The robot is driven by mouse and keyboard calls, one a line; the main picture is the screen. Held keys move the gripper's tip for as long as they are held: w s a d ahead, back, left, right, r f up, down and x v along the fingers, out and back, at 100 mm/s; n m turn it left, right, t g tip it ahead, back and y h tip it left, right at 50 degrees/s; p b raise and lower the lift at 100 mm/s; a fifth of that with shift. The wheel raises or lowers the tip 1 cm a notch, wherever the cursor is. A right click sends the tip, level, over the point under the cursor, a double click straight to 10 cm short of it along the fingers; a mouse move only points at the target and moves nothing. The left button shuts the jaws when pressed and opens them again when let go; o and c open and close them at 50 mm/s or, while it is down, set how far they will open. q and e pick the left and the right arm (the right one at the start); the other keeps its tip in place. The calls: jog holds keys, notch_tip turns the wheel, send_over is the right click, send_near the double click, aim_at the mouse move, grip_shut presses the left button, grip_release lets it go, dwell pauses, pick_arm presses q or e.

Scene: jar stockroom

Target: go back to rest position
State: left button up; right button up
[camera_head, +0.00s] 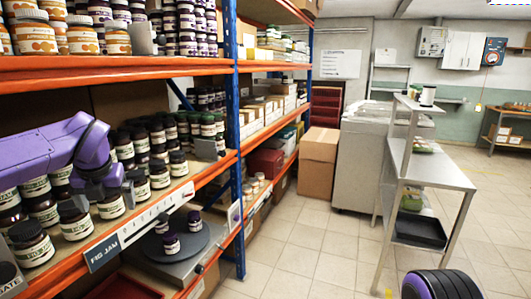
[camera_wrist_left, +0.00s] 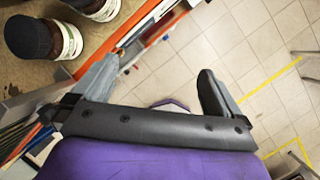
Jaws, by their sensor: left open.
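My left gripper (camera_head: 98,188) is at the middle shelf, in front of rows of dark-lidded fig jam jars (camera_head: 72,219). In the left wrist view my left gripper (camera_wrist_left: 155,80) has its fingers wide apart with nothing between them. Two dark-lidded jars (camera_wrist_left: 30,38) stand just outside its left finger there. The shelf's orange edge (camera_wrist_left: 148,22) passes behind that finger, and floor shows beyond the right one. My right gripper is not in view.
A round scale (camera_head: 178,243) with small jars stands low in the rack. A blue rack post (camera_head: 232,110) rises right of the jars. A cardboard box (camera_head: 318,160) and a metal table (camera_head: 432,168) stand further right. The tiled floor (camera_head: 310,245) between rack and table is clear.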

pick_arm(q)
notch_tip(320, 180, down, 15)
jog(key=w+m+t+y, duration=0.1)
jog(key=m+t+y, duration=0.2)
jog(key=m+y, duration=0.65)
jog(key=s+d+f+m+t+h, duration=0.1)
jog(key=s+d+f+m+h, duration=0.2)
jog(key=f+m, duration=0.4)
jog(key=s+d+f+m+t+h, duration=0.1)
jog(key=s+d+f+m+h, duration=0.1)
jog(key=s+f+m, duration=0.5)
jog(key=s+f+m+g+h, duration=0.1)
jog(key=s+f+m+g, duration=0.1)
jog(key=s+f, duration=0.4)
jog(key=s+d+f+m+g+h, duration=0.1)
jog(key=s+f+m, duration=0.3)
jog(key=s, duration=0.8)
jog(key=s+d+f+m+g+h, duration=0.1)
jog(key=s+f+m+g, duration=0.1)
jog(key=s+f, duration=0.7)
jog(key=shift+s+m+g+h, duration=0.35)
jog(key=shift+s+m, duration=0.1)
jog(key=shift+m, duration=0.1)
